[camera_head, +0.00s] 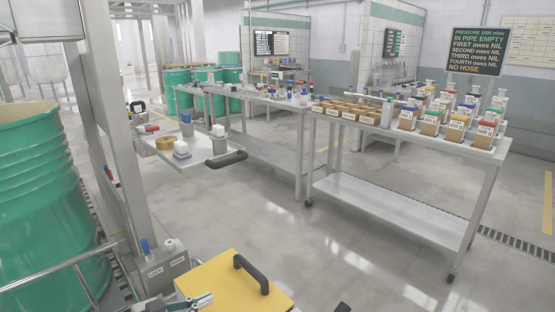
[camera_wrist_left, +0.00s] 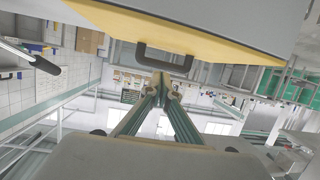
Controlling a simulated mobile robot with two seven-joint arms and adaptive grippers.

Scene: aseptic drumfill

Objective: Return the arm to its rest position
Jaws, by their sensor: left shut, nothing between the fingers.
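My left gripper (camera_head: 203,300) shows at the bottom edge of the head view, in front of a yellow panel with a black handle (camera_head: 250,274). In the left wrist view its two fingers (camera_wrist_left: 164,82) meet at the tips, shut with nothing between them. The yellow panel's edge (camera_wrist_left: 205,40) and the black handle (camera_wrist_left: 165,58) show beyond the fingertips; the fingers look apart from the handle, though the exact gap is hard to tell. Most of my left arm is out of the head view. My right gripper is not in view.
A large green drum (camera_head: 40,190) stands at the left beside a metal post frame (camera_head: 112,110). A small shelf (camera_head: 200,155) holds bottles and a tan round item. A wheeled table (camera_head: 390,205) with boxes and bottles stands right. The floor (camera_head: 330,250) between is clear.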

